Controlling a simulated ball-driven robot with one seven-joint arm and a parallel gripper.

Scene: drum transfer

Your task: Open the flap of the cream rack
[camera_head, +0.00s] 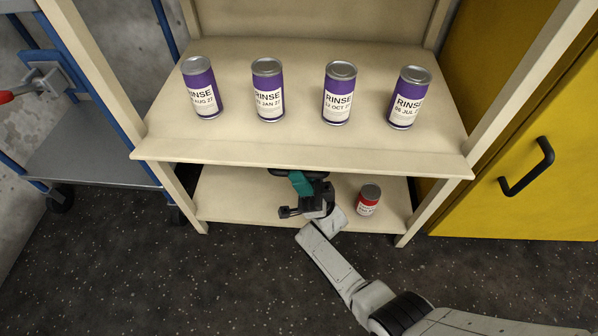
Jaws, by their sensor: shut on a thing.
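The cream rack (455,120) stands ahead of me. Its flap (220,167) is the long cream strip along the front of the upper shelf, running across both front posts. It looks tipped outward from the posts, but its exact angle is hard to tell. A dark handle (318,174) shows just under the flap's front edge, near its middle. My gripper (299,178), with a teal part, reaches up from below and is shut on this handle. The fingertips are mostly hidden under the flap's edge.
Several purple RINSE cans stand in a row on the upper shelf. A red-labelled can (368,200) stands on the lower shelf, right of my gripper. A blue trolley (90,150) is at left, and a yellow cabinet (530,120) with a black handle at right. Dark floor lies clear in front.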

